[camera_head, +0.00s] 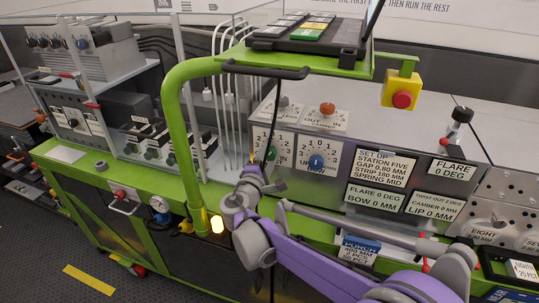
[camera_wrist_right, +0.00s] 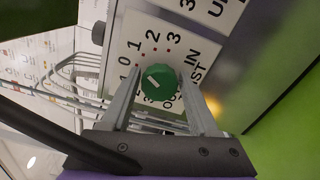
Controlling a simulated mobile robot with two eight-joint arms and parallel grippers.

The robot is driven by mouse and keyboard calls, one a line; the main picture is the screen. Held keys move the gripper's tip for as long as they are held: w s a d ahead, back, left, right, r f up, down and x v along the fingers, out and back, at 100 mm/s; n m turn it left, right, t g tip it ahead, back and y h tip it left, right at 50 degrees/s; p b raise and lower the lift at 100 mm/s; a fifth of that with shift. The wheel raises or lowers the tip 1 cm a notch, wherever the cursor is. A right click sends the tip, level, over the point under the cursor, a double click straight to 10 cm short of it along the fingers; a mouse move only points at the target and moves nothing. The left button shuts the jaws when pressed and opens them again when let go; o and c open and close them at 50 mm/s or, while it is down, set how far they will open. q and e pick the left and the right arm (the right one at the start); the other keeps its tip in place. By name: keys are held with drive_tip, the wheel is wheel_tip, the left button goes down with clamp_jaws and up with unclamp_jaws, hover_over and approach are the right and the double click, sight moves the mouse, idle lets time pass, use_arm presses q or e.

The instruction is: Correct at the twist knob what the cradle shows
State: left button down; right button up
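The green twist knob (camera_wrist_right: 160,82) shows in the right wrist view on a white dial with printed numbers. Its white pointer line leans to the upper left, toward the low-number side of the scale; the exact mark is hard to read. My right gripper (camera_wrist_right: 160,88) is open with one finger on each side of the knob; I cannot tell whether they touch it. A small card (camera_head: 432,206) appears to read twist out 2, camber 0, lip 0. My left gripper is not in view.
A blue knob (camera_head: 316,162) sits on the dial to the right, and an orange knob (camera_head: 327,109) above it. A green post (camera_head: 181,130) stands left of my gripper. A yellow box with a red stop button (camera_head: 402,100) hangs at upper right.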

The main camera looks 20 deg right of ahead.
drive_tip(key=shift+o, duration=1.1)
drive_tip(key=b+v, duration=0.1)
drive_tip(key=v, duration=0.9)
drive_tip(key=shift+s+a, duration=0.25)
drive_tip(key=shift+s, duration=0.1)
